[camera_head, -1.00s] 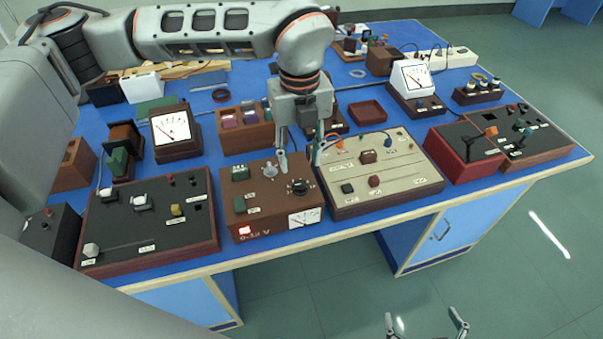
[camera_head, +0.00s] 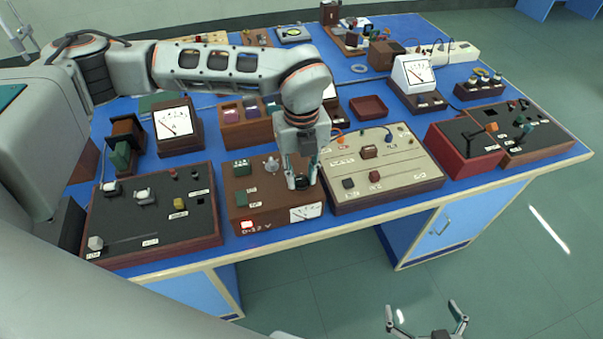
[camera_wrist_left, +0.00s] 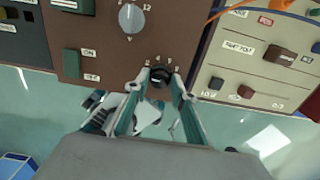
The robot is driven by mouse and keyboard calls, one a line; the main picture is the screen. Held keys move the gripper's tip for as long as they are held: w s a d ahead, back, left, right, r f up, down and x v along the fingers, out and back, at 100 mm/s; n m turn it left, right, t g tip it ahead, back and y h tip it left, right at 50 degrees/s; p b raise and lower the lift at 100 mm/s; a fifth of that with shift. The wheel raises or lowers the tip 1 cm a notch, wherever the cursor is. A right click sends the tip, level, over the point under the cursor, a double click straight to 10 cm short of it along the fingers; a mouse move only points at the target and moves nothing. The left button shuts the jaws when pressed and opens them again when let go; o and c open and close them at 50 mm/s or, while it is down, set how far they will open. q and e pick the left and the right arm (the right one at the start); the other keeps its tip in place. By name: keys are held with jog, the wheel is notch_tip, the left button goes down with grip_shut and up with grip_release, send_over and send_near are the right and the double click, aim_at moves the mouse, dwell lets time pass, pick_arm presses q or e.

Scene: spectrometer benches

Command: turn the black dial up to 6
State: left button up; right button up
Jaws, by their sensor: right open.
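The black dial (camera_head: 302,184) sits on the brown power supply box (camera_head: 255,206), above its small white meter (camera_head: 306,212). My left gripper (camera_head: 302,180) points down over the box, with one finger on each side of the dial. In the left wrist view the black dial (camera_wrist_left: 159,76) lies between the fingertips, which look closed against its sides. The fingers and wrist hide part of the dial and its scale, and its setting cannot be read. My right gripper (camera_head: 430,325) is open and empty, low over the floor in front of the bench.
A grey knob (camera_head: 271,165) and a green switch (camera_head: 242,168) are on the same box. A dark panel (camera_head: 150,219) stands to the left and a beige panel (camera_head: 385,172) close on the right. Meters and component boxes stand behind. The floor in front is clear.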

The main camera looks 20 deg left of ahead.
pick_arm(q)
grip_shut()
